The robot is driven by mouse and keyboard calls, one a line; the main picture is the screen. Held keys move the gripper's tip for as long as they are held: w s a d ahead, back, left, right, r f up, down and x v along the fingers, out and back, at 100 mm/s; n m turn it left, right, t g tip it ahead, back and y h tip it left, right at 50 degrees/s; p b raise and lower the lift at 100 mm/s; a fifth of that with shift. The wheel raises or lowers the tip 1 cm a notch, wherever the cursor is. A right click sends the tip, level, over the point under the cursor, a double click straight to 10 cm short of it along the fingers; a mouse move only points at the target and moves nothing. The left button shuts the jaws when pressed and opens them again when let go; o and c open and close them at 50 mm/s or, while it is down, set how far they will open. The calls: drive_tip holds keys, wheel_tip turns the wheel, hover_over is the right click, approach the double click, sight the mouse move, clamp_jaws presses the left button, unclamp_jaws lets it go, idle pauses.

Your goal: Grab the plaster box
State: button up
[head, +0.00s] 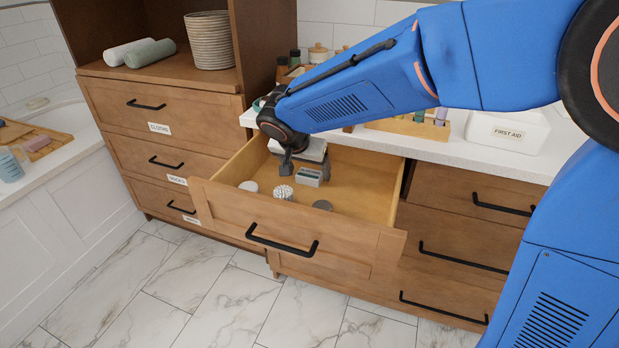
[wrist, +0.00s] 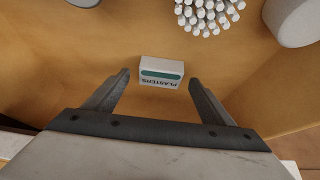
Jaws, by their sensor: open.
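The plaster box (wrist: 161,73) is a small white box with a green band and the word PLASTERS. It lies in the open wooden drawer, and in the wrist view it sits just beyond and between my two fingertips. In the head view the box (head: 309,177) shows inside the drawer, close to my gripper (head: 289,165). My gripper (wrist: 158,78) is open and empty, with one finger to each side of the box's near end.
The open drawer (head: 290,226) also holds a bundle of white cotton swabs (wrist: 207,14), a round grey container (wrist: 297,20) and a white round item (head: 248,186). The white countertop (head: 470,143) overhangs the drawer's back. A first aid box (head: 507,131) stands on it.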

drive_tip(key=shift+w+d+f, duration=0.1)
drive_tip(key=shift+w+f, duration=0.25)
drive_tip(key=shift+f, duration=0.3)
drive_tip(key=c, duration=1.1)
drive_tip(key=shift+c, duration=0.2)
drive_tip(key=shift+r, duration=0.1)
